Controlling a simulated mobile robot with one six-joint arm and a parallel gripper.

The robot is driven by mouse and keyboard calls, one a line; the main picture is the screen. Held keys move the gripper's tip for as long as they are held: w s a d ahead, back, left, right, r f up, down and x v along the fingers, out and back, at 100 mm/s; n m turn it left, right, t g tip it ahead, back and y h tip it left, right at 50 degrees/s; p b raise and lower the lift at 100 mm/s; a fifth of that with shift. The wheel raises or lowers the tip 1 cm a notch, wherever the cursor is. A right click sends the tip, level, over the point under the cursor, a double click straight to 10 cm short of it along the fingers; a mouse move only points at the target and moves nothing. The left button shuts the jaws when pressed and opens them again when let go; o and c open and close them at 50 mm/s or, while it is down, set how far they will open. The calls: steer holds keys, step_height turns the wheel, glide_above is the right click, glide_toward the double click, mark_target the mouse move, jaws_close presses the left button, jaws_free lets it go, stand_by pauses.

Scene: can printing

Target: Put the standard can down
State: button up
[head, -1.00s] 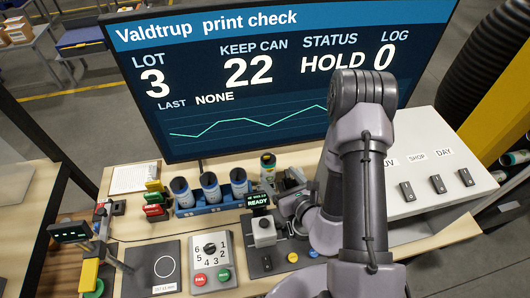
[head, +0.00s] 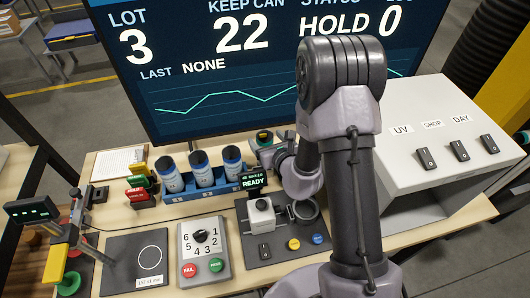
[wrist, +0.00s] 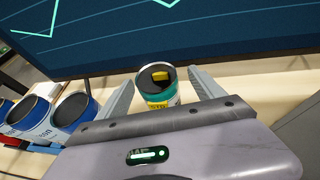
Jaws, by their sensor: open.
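The standard can (wrist: 158,98) has a teal and yellow label and a dark open top with something yellow inside. It stands upright between my gripper's two fingers in the wrist view. My gripper (wrist: 160,80) is open, with one finger on each side of the can. A gap shows on the right; on the left the finger is very close, and I cannot tell if it touches. The head view shows the can (head: 264,137) behind the ready display, right of the blue rack, partly hidden by my gripper. Its base is hidden.
A blue rack (head: 205,192) holds three blue-and-white cans just left. The big screen (head: 210,75) stands close behind. A station with a ready display (head: 254,180) is in front. A white switch box (head: 440,150) is on the right. A circle-marked pad (head: 135,262) lies front left.

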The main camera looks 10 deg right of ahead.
steer(key=x, duration=0.4)
steer(key=shift+a, duration=0.15)
steer(key=shift+s+r, duration=0.1)
steer(key=shift+r, duration=0.05)
jaws_close()
